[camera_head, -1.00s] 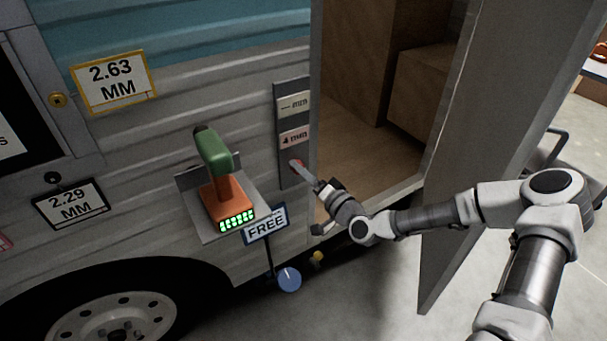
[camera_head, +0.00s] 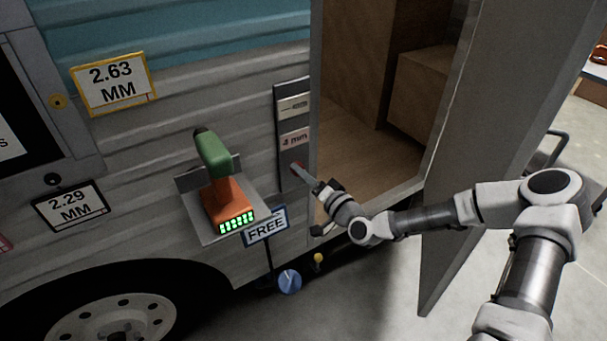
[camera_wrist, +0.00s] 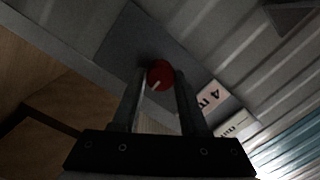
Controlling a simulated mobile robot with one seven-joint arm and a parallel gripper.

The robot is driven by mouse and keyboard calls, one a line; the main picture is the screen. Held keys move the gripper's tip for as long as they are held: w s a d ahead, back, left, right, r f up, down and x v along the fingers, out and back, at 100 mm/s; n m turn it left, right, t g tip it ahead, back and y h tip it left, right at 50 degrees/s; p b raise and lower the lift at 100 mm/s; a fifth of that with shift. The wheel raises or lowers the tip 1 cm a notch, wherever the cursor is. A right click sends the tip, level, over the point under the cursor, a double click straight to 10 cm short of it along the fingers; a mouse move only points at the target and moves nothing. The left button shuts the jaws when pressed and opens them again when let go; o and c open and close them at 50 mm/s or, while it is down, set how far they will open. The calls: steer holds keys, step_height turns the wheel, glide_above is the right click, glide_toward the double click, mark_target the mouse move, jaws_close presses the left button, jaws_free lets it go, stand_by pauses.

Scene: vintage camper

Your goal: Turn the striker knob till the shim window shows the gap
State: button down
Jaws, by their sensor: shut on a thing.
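The red striker knob (camera_wrist: 160,74) sits between the two fingers of my gripper (camera_wrist: 160,88) in the wrist view, with a pale mark toward its lower left. My gripper is shut on it. In the head view, my gripper (camera_head: 309,179) reaches the foot of the grey plate (camera_head: 290,179) beside the doorway and mostly hides the knob. The plate bears an upper pale window (camera_head: 294,105) showing a dark dash and a lower pinkish label (camera_head: 294,138) reading "4 mm". Any smaller writing in the upper window is too blurred to read.
A yellow-framed tag (camera_head: 111,82) reads 2.63 MM; a dark-framed tag (camera_head: 70,205) reads 2.29 MM. A green and orange tool (camera_head: 217,170) stands on a bracket left of my gripper. A "FREE" sign (camera_head: 265,227) hangs below. The open door (camera_head: 480,140) stands right.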

steer(key=shift+n+h+b, duration=0.3)
steer(key=shift+n+b, duration=0.2)
steer(key=shift+n, duration=2.2)
steer(key=shift+c, duration=2.2)
jaws_free()
steer(key=p+v, duration=0.3)
steer(key=v, duration=1.4)
steer(key=shift+d+r, duration=0.15)
steer(key=shift+d, duration=0.05)
